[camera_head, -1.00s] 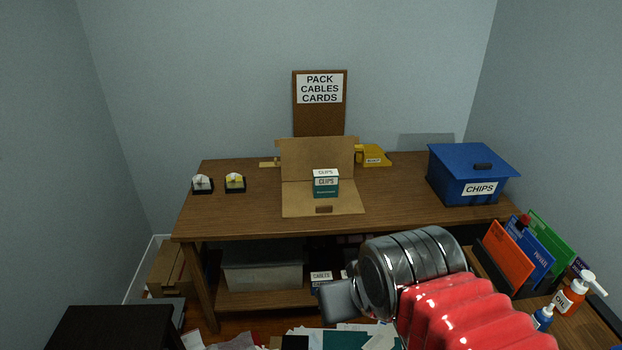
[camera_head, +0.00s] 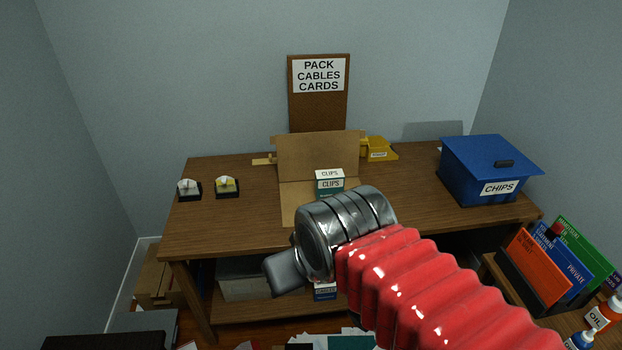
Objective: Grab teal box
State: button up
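My gripper (camera_head: 283,273) is at the end of my red-sleeved arm, in front of the table and below and left of the teal box in the picture. It is apart from the teal box. Only a grey block-like finger part shows, so its opening cannot be told.
A blue bin (camera_head: 490,165) labelled "CHIPS" stands at the table's right. Two tape dispensers (camera_head: 226,188) sit at the left. A yellow device (camera_head: 380,150) is behind the cardboard box. Folders (camera_head: 537,265) and bottles (camera_head: 603,315) are at the lower right. The table's left front is clear.

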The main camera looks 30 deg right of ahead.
aim_at(329, 181)
jog(key=u, duration=0.2)
jog(key=i, duration=1)
jog(key=u, duration=0.2)
